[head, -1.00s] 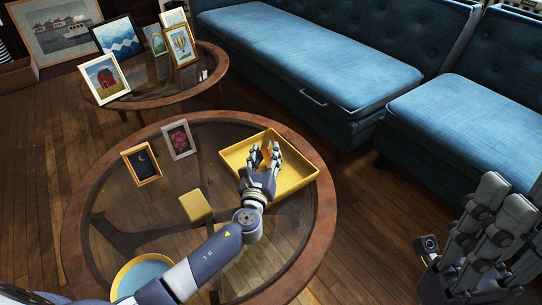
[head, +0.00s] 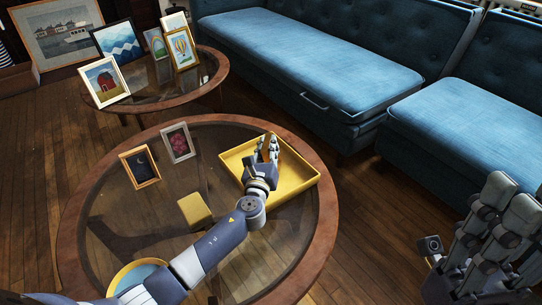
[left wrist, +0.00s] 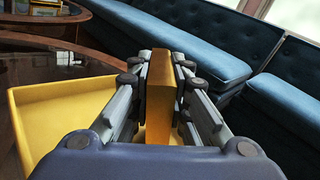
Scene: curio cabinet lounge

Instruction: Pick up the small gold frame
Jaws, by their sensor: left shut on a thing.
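My left gripper (head: 268,155) is over the yellow tray (head: 307,182) on the near round glass table. It is shut on the small gold frame (head: 265,142), which is mostly hidden by the fingers in the head view. In the left wrist view the gold frame (left wrist: 161,95) stands edge-on between the fingers, its face not visible. I cannot tell whether it touches the tray floor. My right gripper (head: 460,235) is at the lower right, its fingers spread and empty, away from the table.
A yellow block (head: 194,209) and a round blue dish (head: 138,277) are nearer. Several frames stand on the far table (head: 213,62).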

